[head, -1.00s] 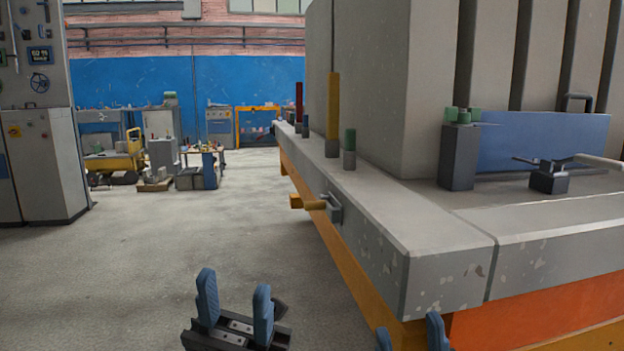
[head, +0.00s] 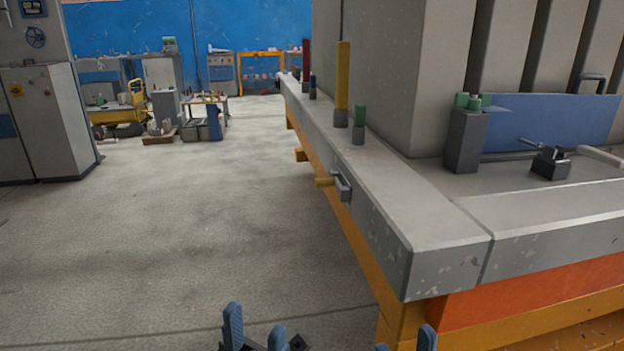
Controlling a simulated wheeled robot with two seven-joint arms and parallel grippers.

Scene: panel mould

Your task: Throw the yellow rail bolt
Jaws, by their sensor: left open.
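The yellow rail bolt (head: 325,182) sticks out to the left from a small grey bracket (head: 342,187) on the outer side of the grey rail (head: 385,190). My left gripper (head: 256,326) is open and empty at the bottom edge of the head view, low and to the left of the rail. It is apart from the bolt. Only its blue fingers and a little of its dark body show. My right gripper (head: 405,341) shows only two blue fingertips at the bottom edge, in front of the rail's near corner. They stand apart with nothing seen between them.
A yellow post (head: 342,85), a green-topped peg (head: 359,125) and a red post (head: 306,60) stand on the rail. Another yellow stub (head: 300,154) juts out farther along. An orange-yellow frame (head: 404,320) lies under the rail. The floor (head: 180,230) to the left is open.

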